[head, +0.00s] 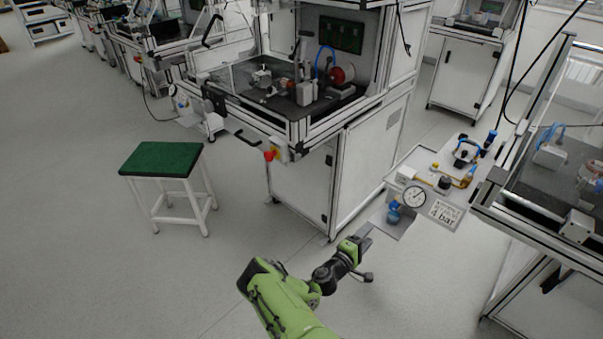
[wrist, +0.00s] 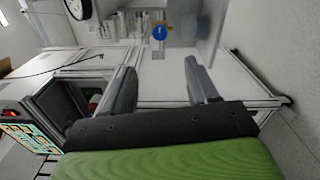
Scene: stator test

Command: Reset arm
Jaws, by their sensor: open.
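My green arm reaches up from the bottom middle of the head view. My gripper (head: 368,252) is in front of the white cabinet, below and left of the pressure gauge panel. In the wrist view my gripper (wrist: 160,75) shows two dark fingers spread apart with nothing between them. The fingers are open and touch nothing that I can see. Beyond them is a blue knob (wrist: 159,33) near the gauge (wrist: 79,8).
A test bench (head: 345,165) stands behind the gripper. The gauge (head: 414,196) and its panel are to the right, next to another bench (head: 545,215). A green-topped stool (head: 162,158) stands at left. The floor (head: 110,270) at left is clear.

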